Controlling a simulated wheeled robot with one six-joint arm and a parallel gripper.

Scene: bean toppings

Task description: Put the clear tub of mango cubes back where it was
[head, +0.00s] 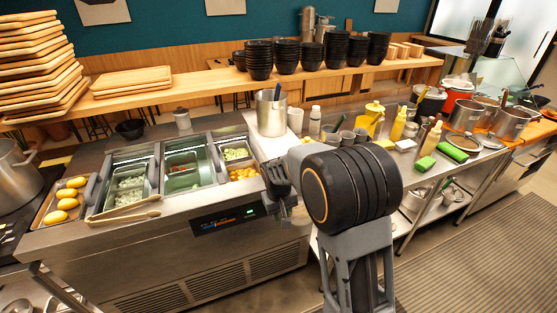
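Yellow cubes that look like mango (243,174) sit in the right-hand section of the steel topping counter (170,212). The walls of their container are too small to make out, so I cannot tell if it is the clear tub. My gripper (277,188) is over the right end of the counter, just right of the yellow cubes. It is dark and seen from behind, and my arm hides part of it. A small pale, see-through shape (298,214) shows just below it; I cannot tell what it is or whether the gripper holds it.
Tongs (125,215) lie on the counter's front edge. A tall steel pot (271,112) stands behind the gripper. Bottles and pots crowd the right table (465,172). Black bowls line the back shelf.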

